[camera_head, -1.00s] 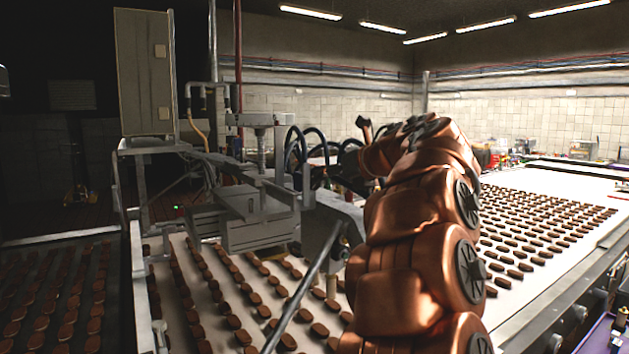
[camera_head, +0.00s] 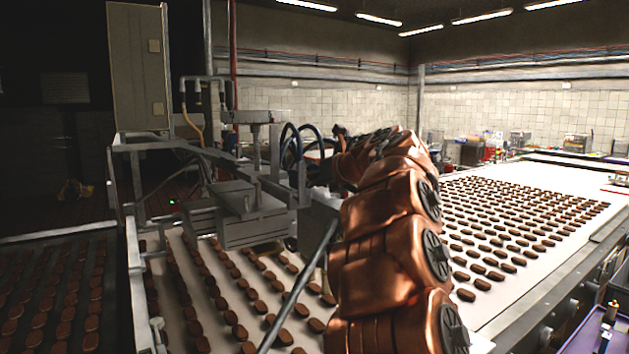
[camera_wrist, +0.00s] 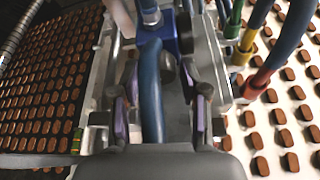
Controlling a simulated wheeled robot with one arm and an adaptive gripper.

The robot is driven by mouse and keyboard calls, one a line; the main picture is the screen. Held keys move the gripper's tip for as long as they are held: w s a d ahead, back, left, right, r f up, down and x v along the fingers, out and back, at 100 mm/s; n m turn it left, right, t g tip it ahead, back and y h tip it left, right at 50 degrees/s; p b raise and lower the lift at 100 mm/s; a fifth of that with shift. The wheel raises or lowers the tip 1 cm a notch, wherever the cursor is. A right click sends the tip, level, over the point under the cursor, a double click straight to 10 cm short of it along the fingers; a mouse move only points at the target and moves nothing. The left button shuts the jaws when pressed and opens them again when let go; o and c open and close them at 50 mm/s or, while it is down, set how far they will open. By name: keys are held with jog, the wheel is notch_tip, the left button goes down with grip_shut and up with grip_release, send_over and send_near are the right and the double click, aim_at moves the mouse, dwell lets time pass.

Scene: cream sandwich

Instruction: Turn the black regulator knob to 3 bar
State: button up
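My gripper (camera_wrist: 160,103) is open in the wrist view, with a purple-padded finger on each side. A thick blue hose (camera_wrist: 151,90) runs between the fingers, and I cannot tell whether it touches them. A blue block (camera_wrist: 184,32) is beyond the fingertips. A dark, rounded part (camera_wrist: 168,68) sits just below it beside the hose; I cannot tell whether it is the black regulator knob. No scale or pressure reading is legible. In the head view my copper-coloured arm reaches to the machine (camera_head: 245,205), and the fingers cannot be made out there.
Conveyors with rows of brown biscuits lie on both sides: a dark one (camera_wrist: 20,160) and a white one (camera_head: 590,190).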

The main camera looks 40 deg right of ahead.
grip_shut()
jog(key=shift+r+y+p, duration=0.15)
jog(key=shift+y+p, duration=0.15)
jog(key=shift+p, duration=0.1)
jog(key=shift+d+m, duration=0.1)
jog(key=shift+m, duration=0.4)
jog(key=shift+o, duration=2.1)
grip_release()
jog(key=v, duration=1.2)
